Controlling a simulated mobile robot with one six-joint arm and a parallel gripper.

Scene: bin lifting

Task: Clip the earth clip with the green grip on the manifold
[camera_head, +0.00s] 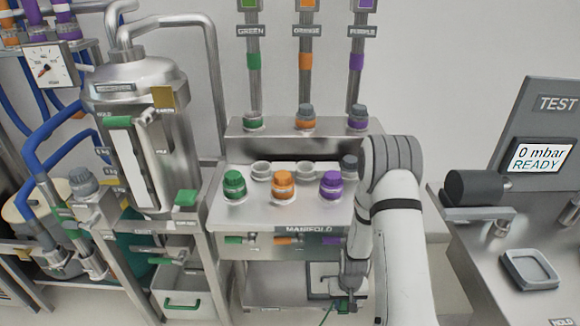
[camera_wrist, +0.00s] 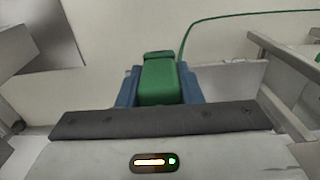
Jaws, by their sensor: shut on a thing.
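The earth clip's green grip (camera_wrist: 160,82) is held between the two blue fingers of my gripper (camera_wrist: 158,88) in the wrist view. A thin green cable (camera_wrist: 187,35) shows beyond it and curves off to the right. In the head view my gripper (camera_head: 346,298) is low, in front of and below the labelled front of the manifold (camera_head: 262,211). A small bit of green from the clip (camera_head: 343,306) shows there. The clip's jaws are hidden, and I cannot tell whether they touch anything.
Green (camera_head: 234,184), orange (camera_head: 282,185) and purple (camera_head: 331,184) caps stand on the manifold. A steel vessel (camera_head: 145,95) and rack are at left. A test bench (camera_head: 500,262) with a square tray (camera_head: 529,270) is at right. My arm hides the manifold's right end.

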